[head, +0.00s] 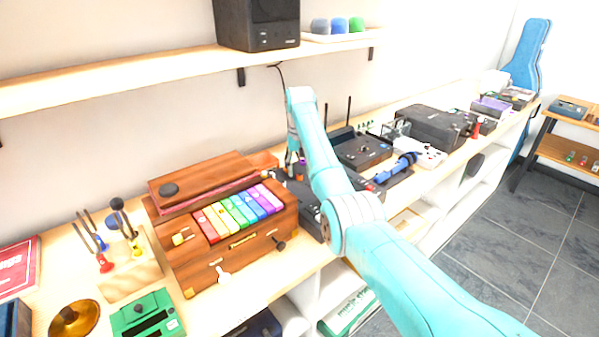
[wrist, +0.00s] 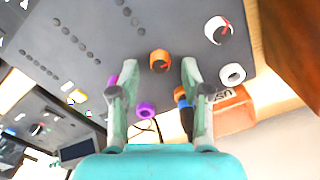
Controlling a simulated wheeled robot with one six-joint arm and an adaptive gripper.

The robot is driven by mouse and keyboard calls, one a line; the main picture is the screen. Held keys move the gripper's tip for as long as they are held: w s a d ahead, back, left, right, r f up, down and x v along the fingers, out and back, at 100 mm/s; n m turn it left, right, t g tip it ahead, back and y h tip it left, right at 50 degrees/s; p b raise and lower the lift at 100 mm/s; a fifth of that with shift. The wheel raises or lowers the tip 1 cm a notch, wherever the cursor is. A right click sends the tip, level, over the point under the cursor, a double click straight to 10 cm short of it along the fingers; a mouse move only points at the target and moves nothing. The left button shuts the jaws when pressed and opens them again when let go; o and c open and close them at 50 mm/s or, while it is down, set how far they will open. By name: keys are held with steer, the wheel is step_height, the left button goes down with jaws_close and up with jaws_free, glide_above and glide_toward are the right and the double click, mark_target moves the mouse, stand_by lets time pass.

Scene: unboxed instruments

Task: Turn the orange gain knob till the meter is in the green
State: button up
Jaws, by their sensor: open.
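The orange knob (wrist: 160,61) is on a dark grey panel (wrist: 85,30) in the wrist view. My gripper (wrist: 157,68) is open, with one fingertip on each side of the orange knob and a gap showing around it. I cannot tell whether the fingers touch it. A small round white dial (wrist: 217,31) with a dark face and a red mark, possibly the meter, is right of and above the knob. Its needle and any green zone are too small to tell. In the head view my arm hides most of the knob's device.
In the wrist view a white knob (wrist: 232,74) and a purple knob (wrist: 145,110) are close to the fingers. An orange object (wrist: 233,112) lies beside the panel. In the head view a wooden box with coloured keys (head: 238,215) stands left of my arm.

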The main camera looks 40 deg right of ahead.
mark_target(299, 174)
step_height(299, 174, up, 6)
stand_by(0.6)
